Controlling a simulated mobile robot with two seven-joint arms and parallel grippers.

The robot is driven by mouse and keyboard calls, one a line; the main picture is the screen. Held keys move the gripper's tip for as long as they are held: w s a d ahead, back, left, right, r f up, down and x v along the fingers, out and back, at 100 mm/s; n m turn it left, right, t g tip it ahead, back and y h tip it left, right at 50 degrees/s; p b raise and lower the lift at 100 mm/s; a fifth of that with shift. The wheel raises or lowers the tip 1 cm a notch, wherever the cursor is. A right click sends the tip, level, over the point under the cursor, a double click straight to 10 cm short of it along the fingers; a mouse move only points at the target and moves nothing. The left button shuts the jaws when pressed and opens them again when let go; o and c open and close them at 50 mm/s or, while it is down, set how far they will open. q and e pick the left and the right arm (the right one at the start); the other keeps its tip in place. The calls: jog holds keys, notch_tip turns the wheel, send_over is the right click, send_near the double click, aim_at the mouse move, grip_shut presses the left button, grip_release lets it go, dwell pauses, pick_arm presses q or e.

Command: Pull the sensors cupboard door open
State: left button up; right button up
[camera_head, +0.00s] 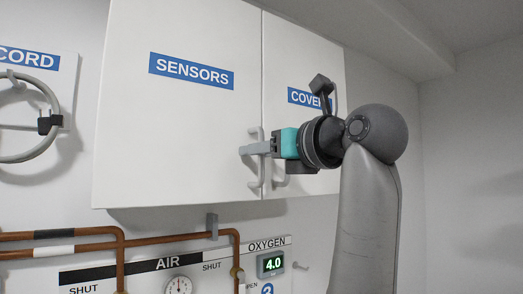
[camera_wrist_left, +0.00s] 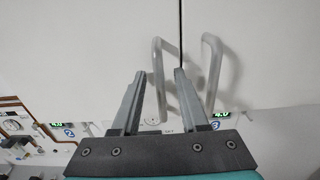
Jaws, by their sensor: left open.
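The white sensors cupboard door (camera_head: 180,110), under its blue SENSORS label (camera_head: 192,71), looks shut, flush with the door beside it. Its grey bar handle (camera_head: 253,180) is upright near the door's right edge and also shows in the left wrist view (camera_wrist_left: 156,62). My left gripper (camera_head: 250,149) is open at this handle, partly covering it. In the left wrist view the open fingers (camera_wrist_left: 157,73) appear on either side of the handle, the right finger between the two door handles. Contact cannot be told. My right gripper is not in view.
The neighbouring door (camera_head: 305,70) has its own handle close by, at the right in the left wrist view (camera_wrist_left: 213,70). Copper pipes (camera_head: 180,240) and the AIR and OXYGEN panel (camera_head: 210,262) are below. A coiled cord (camera_head: 25,120) hangs at left.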

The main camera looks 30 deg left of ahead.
pick_arm(q)
jog(key=shift+c, duration=0.4)
grip_shut()
dwell(0.9)
